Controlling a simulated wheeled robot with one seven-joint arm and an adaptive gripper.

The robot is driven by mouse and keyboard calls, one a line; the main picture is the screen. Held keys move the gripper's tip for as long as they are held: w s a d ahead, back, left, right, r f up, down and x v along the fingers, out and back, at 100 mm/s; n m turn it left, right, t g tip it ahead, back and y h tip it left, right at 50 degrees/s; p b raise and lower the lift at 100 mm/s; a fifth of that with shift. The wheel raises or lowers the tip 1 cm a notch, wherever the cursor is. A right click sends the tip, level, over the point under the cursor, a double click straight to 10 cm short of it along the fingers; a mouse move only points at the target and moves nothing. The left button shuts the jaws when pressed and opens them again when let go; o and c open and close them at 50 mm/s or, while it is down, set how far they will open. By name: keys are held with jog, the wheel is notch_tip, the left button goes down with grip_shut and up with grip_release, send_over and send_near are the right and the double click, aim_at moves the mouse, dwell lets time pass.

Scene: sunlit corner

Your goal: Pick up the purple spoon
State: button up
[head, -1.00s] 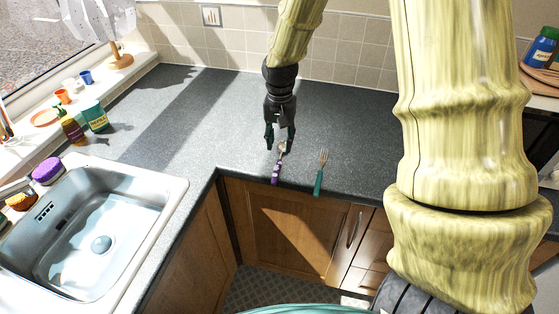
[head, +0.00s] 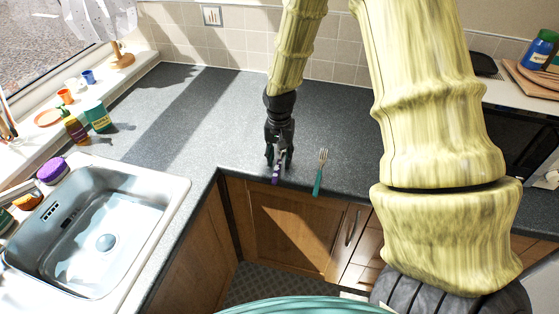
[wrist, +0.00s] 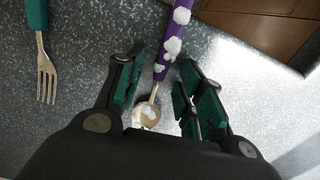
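The purple spoon lies on the grey worktop near its front edge. In the head view its purple handle (head: 276,175) shows just below my gripper (head: 279,161), which hides the bowl. In the wrist view the purple handle with white patches (wrist: 176,35) runs up the picture, and the metal bowl (wrist: 147,113) lies between my gripper's fingers (wrist: 157,88). The fingers are apart, one on each side of the spoon, with a gap to it. My gripper is open, pointing down over the spoon.
A fork with a teal handle (head: 318,183) lies right of the spoon; it also shows in the wrist view (wrist: 43,62). The worktop edge and wooden cupboards (head: 285,222) are just in front. A sink (head: 90,220) is at left. The worktop behind is largely clear.

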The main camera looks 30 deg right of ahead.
aim_at(280, 162)
jog(key=shift+c, duration=0.3)
grip_shut()
jog(key=shift+r, duration=0.1)
jog(key=shift+r+b, duration=0.75)
jog(key=shift+r, duration=0.55)
jog(key=shift+s+r, duration=0.1)
jog(key=shift+r, duration=0.2)
jog(key=s+a+b, duration=0.2)
jog(key=s+a, duration=0.2)
jog(key=s, duration=0.2)
jog(key=s+a+r+b, duration=0.1)
jog(key=s+a+b, duration=0.1)
jog(key=s+a, duration=0.2)
jog(key=s, duration=0.3)
jog(key=shift+s+a+r, duration=0.15)
jog(key=shift+s+r, duration=0.1)
jog(key=shift+s, duration=0.05)
